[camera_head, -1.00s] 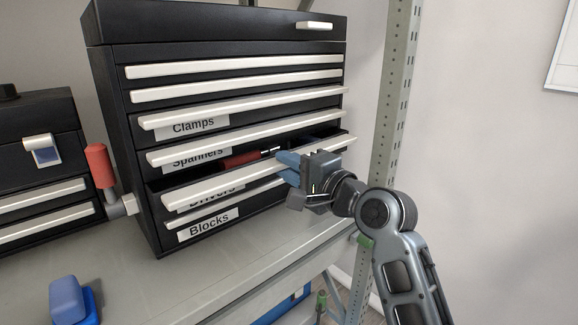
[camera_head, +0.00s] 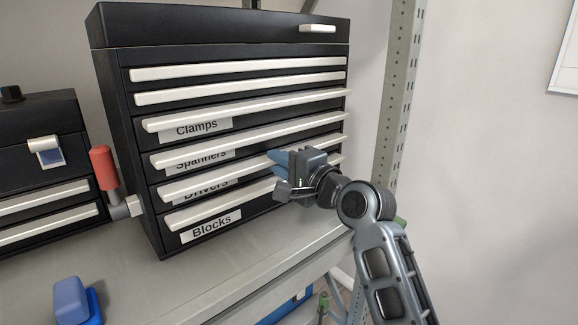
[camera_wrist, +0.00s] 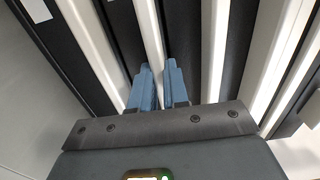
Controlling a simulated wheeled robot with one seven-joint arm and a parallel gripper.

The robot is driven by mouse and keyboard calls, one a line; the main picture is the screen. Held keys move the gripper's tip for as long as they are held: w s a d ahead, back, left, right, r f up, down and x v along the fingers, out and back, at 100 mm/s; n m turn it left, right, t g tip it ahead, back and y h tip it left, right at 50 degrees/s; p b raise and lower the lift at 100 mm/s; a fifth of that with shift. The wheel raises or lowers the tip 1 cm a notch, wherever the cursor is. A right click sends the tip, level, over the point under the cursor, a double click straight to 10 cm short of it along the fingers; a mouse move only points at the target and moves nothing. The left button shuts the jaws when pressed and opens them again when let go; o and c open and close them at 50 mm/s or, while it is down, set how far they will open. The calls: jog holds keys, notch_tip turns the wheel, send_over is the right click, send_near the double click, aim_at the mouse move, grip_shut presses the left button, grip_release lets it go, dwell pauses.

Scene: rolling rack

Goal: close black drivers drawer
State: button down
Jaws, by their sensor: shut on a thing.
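The black Drivers drawer (camera_head: 180,200) is in the black tool chest in the head view, just above the Blocks drawer. Its front lies about in line with its neighbours and no inside shows. Its long white handle (camera_head: 215,182) partly covers the label. My gripper (camera_head: 277,165) is at the right part of this handle. In the wrist view, the blue fingers (camera_wrist: 157,68) stand on either side of a white handle strip (camera_wrist: 149,35) and are shut on it. My gripper hides the right part of the handle in the head view.
The Spanners drawer (camera_head: 163,176) and Clamps drawer (camera_head: 165,137) are above, the Blocks drawer (camera_head: 190,232) below. A metal rack post (camera_head: 400,90) stands close right. A red-handled tool (camera_head: 104,168) is left of the chest. A blue object (camera_head: 70,300) lies on the shelf.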

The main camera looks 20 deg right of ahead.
jog(key=c, duration=1.1)
grip_release()
jog(key=shift+s, duration=0.1)
jog(key=shift+s+d, duration=0.1)
jog(key=b+v, duration=0.1)
jog(key=v, duration=0.6)
jog(key=shift+s, duration=0.3)
jog(key=s+f+n+g+h, duration=0.1)
jog(key=s+f+n+h, duration=0.35)
jog(key=s+f, duration=1.55)
jog(key=s+r+n, duration=0.1)
jog(key=s+n, duration=0.2)
jog(key=s, duration=0.5)
jog(key=s+n+g, duration=0.1)
jog(key=s+n, duration=0.2)
jog(key=s, duration=0.6)
jog(key=s+a+r+n+h, duration=0.1)
jog(key=s+n, duration=0.3)
jog(key=s, duration=0.5)
jog(key=shift+r, duration=0.4)
